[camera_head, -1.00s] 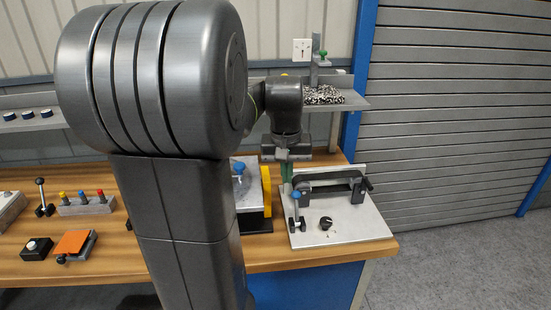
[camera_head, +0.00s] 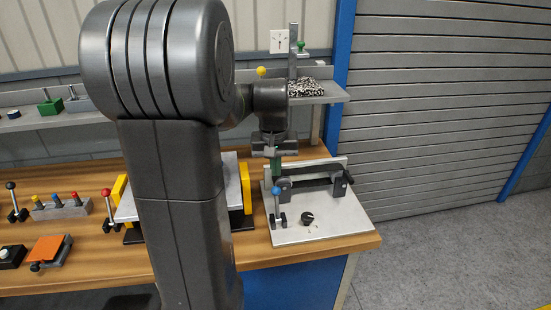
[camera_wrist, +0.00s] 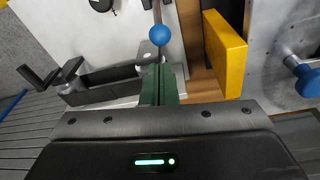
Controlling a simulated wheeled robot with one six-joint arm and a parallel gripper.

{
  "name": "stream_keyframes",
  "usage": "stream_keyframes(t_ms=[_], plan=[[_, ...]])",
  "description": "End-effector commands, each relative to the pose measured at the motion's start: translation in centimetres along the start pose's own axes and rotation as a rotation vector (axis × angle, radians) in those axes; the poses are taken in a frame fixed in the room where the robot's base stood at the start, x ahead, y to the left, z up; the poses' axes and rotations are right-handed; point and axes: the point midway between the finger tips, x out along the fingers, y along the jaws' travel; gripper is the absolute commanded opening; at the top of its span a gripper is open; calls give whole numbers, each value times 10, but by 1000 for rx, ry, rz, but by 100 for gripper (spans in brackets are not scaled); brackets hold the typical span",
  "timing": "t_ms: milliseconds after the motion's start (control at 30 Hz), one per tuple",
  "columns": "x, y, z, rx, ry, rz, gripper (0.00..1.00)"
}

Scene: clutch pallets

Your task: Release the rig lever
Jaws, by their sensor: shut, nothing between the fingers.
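The rig is a pale plate (camera_head: 335,228) at the bench's right end, bearing a dark clamp bar (camera_head: 312,188). Its lever has a blue ball knob (camera_head: 276,190) on a short metal stem and stands near the plate's left edge, roughly upright. My gripper (camera_head: 276,172) has green fingers, shut and empty, pointing down just behind the knob. In the wrist view, the blue knob (camera_wrist: 160,35) lies just beyond the green fingertips (camera_wrist: 158,72); whether they touch cannot be told.
A yellow block (camera_wrist: 225,55) stands close beside the fingers, with another blue-knobbed fixture (camera_wrist: 306,78) past it. A black knob (camera_head: 307,217) sits on the rig plate. A red-knobbed lever (camera_head: 105,193) stands farther left. A shelf (camera_head: 325,95) with metal bits hangs above.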

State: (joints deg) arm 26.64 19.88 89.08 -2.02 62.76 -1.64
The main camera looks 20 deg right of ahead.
Motion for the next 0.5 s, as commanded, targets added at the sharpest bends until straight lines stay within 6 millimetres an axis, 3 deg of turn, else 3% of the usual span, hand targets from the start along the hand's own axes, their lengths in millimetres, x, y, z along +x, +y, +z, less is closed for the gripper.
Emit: stream_keyframes(t_ms=[200, 500], plan=[[34, 0, 0, 0, -3, 0, 0], [48, 0, 0, 0, 1, 0, 0]])
